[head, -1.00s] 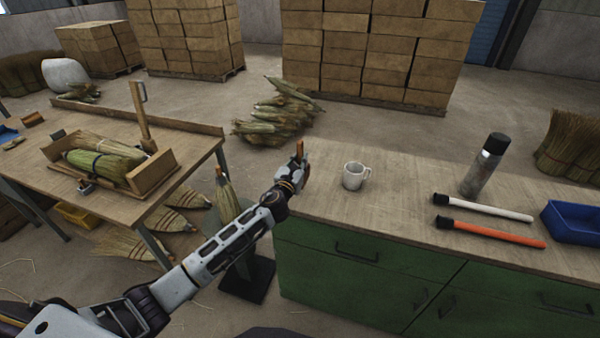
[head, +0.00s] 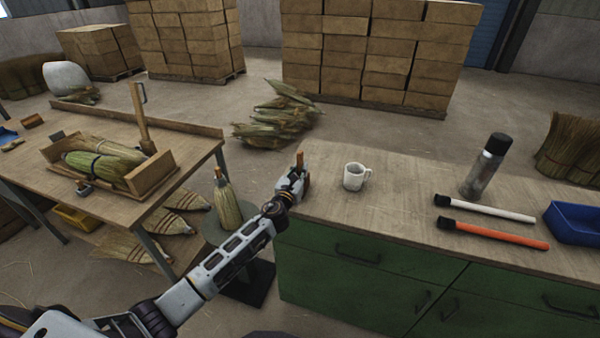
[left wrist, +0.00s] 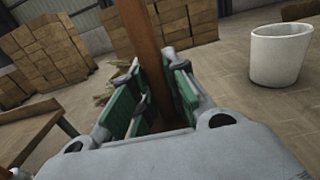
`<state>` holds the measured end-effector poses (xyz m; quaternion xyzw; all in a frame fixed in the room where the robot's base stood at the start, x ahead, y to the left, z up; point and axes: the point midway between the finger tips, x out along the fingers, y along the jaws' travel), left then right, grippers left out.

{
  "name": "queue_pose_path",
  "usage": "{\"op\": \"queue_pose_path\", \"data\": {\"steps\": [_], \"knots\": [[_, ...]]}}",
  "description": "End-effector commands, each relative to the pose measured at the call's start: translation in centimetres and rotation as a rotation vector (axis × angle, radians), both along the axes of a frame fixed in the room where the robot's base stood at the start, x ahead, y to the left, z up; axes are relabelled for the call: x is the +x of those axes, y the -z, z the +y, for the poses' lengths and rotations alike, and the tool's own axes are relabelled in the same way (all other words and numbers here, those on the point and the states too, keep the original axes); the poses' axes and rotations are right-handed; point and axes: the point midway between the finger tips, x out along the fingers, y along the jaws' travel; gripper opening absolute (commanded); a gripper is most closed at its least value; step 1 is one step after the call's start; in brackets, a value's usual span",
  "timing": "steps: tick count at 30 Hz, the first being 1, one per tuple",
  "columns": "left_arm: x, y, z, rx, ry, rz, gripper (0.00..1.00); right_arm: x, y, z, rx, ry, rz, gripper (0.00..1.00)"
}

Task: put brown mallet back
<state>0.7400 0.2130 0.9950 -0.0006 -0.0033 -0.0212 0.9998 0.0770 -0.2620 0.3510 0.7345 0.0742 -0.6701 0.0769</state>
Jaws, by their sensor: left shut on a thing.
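My left gripper (head: 293,184) is at the left end of the green cabinet's top, left of the white mug. In the left wrist view the gripper (left wrist: 160,100) is shut on a brown shaft (left wrist: 143,40), which I take as the brown mallet's handle. The handle stands roughly upright between the green finger pads. In the head view only a short brown end (head: 299,160) shows above the fingers. The mallet's head is hidden, and I cannot tell whether it touches the worktop. My right gripper is not in view.
A white mug (head: 355,176) stands close right of my gripper. Further right are a flask (head: 484,165), white (head: 490,208) and orange (head: 495,234) black-ended tools, and a blue bin (head: 575,222). A broom head on a stand (head: 226,203) is left of the cabinet. A workbench (head: 190,150) stands beyond.

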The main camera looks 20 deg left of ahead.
Motion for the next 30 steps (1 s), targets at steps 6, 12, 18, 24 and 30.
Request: {"op": "queue_pose_path", "data": {"steps": [6, 12, 18, 24, 30], "knots": [[0.03, -0.09, 0.02, 0.001, 0.000, -0.002, 0.00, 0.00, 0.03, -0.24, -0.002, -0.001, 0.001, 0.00], [0.00, 0.22, 0.03, 0.001, 0.000, 0.000, 0.25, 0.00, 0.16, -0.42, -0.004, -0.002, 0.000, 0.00], [0.00, 0.20, 0.03, 0.001, 0.000, 0.000, 0.36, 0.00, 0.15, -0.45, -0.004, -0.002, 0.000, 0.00], [0.00, 0.19, 0.03, 0.001, 0.000, 0.000, 0.36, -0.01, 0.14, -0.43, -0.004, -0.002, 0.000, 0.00], [0.00, -0.14, 0.03, 0.001, 0.000, 0.000, 0.36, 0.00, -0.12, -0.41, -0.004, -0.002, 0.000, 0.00]]}}
